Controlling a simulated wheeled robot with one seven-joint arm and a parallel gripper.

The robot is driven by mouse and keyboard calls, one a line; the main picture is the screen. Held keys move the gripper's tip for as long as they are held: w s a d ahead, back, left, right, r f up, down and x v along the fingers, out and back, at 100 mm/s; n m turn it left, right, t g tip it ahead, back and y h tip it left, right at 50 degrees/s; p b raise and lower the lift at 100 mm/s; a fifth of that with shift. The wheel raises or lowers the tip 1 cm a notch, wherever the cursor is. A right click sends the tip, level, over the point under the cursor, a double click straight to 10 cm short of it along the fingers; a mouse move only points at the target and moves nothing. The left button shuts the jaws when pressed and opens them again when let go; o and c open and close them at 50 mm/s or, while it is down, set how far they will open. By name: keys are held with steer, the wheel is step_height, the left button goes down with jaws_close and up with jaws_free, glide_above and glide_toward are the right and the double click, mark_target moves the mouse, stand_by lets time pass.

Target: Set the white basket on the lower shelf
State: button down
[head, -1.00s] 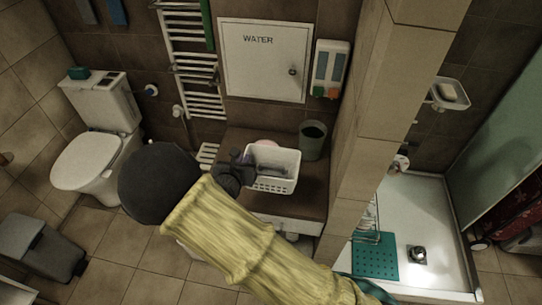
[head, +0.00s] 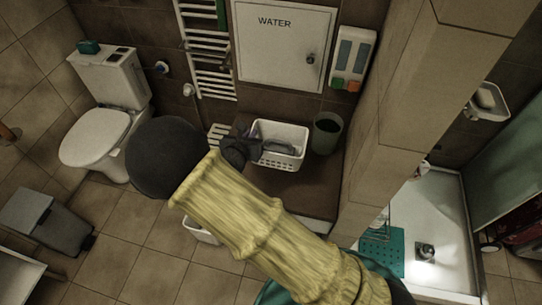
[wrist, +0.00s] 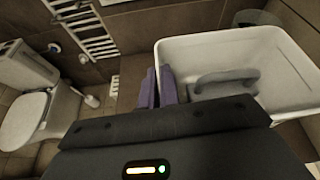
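The white basket (head: 283,158) is at the brown bench top, beside the green cup; it looks raised slightly, but I cannot tell whether it touches the bench. My gripper (head: 252,147) is at the basket's left side. In the wrist view, the purple-padded fingers of my gripper (wrist: 159,88) stand close together on either side of the left wall of the basket (wrist: 175,52), seemingly shut on it. A grey curved item (wrist: 226,82) shows inside the basket. The bench (head: 305,190) hides most of the space below it, and no lower shelf shows clearly.
A green cup (head: 326,133) stands right of the basket, near the tiled pillar (head: 400,130). A white towel radiator (head: 208,55) is on the back wall. A white container (head: 201,232) is on the floor below my arm. A toilet (head: 97,137) stands left.

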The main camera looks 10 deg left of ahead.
mark_target(258, 136)
step_height(258, 136, down, 5)
steer(key=shift+d+r+p, duration=0.1)
steer(key=shift+d+p, duration=0.05)
steer(key=shift+p, duration=0.45)
steer(key=shift+a+f, duration=0.2)
steer(key=shift+f, duration=0.15)
steer(key=shift+d, duration=0.1)
steer(key=shift+d+f, duration=0.1)
steer(key=shift+f, duration=0.15)
steer(key=shift+f+p, duration=0.55)
steer(key=shift+f, duration=1.3)
